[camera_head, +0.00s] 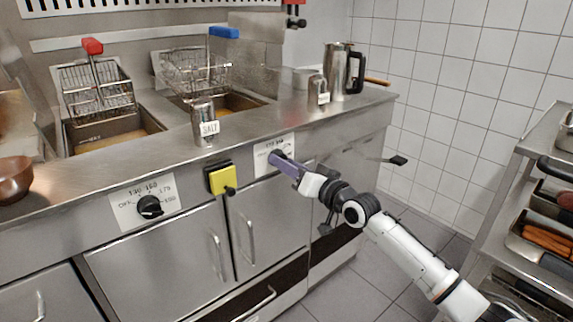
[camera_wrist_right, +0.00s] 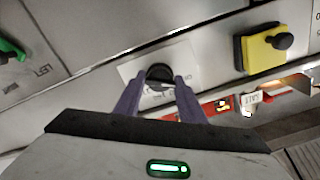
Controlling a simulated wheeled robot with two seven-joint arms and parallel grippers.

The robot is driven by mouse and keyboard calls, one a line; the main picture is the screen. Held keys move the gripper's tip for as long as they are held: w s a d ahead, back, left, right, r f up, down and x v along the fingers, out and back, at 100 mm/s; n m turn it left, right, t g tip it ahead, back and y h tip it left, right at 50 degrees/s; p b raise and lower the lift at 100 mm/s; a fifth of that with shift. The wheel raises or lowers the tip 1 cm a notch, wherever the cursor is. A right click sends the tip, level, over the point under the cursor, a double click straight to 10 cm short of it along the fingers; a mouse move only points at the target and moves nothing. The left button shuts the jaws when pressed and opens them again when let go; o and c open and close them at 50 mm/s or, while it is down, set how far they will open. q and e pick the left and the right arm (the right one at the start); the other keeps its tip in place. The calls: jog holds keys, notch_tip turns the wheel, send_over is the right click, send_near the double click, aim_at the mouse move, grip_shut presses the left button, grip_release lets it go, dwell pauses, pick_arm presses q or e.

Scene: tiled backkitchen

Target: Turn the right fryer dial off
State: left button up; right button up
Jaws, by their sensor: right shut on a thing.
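The right fryer dial is a black knob on a white label plate (camera_head: 262,158) on the steel front panel. My right gripper (camera_head: 282,160) is at this dial and mostly covers it in the head view. In the right wrist view the black dial (camera_wrist_right: 159,76) sits between the two purple fingers of the gripper (camera_wrist_right: 158,84), which are shut on it. The dial's pointer setting is hidden. The left fryer dial (camera_head: 150,206) is a black knob on a white plate with printed temperatures. My left gripper is not in view.
A yellow switch box (camera_head: 221,178) with a black knob is left of the right dial. A salt shaker (camera_head: 205,122), a second shaker (camera_head: 317,92) and a steel pitcher (camera_head: 338,72) stand on the counter. A rack with trays (camera_head: 540,250) is at the right.

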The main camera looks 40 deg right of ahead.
jog(key=shift+f, duration=0.1)
jog(key=o, duration=1)
jog(key=shift+s, duration=0.1)
pick_arm(q)
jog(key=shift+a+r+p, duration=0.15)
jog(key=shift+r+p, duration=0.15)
jog(key=shift+p, duration=0.55)
pick_arm(e)
jog(key=s, duration=1)
jog(key=shift+d, duration=0.4)
